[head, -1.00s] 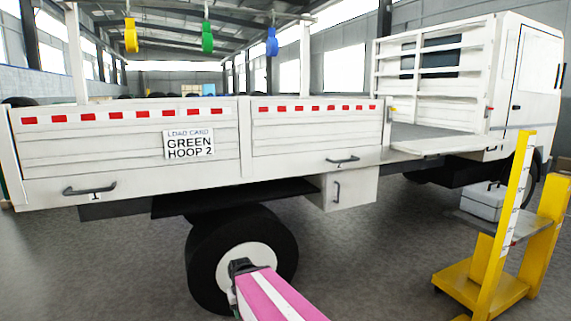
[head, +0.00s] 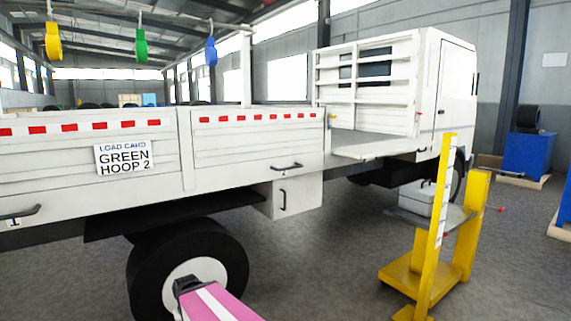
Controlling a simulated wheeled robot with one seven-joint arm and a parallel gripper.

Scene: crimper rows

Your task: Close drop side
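A white flatbed truck shows in the head view. Its rear drop side (head: 70,178) and middle drop side (head: 255,150) stand upright, each with a red-and-white strip and a dark handle. By the cab, the front section's drop side (head: 368,150) is folded outward and lies about level. A load card (head: 123,157) reading "GREEN HOOP 2" is on the rear side. My gripper (head: 186,285) is dark, at the end of my pink arm, low in front of the rear wheel and apart from the drop sides. Its fingers are too small to tell open or shut.
A yellow stand (head: 432,240) with a scale and a grey case (head: 416,199) stands before the cab, right of the folded side. A blue cabinet (head: 527,152) is at right. Grey floor between is clear.

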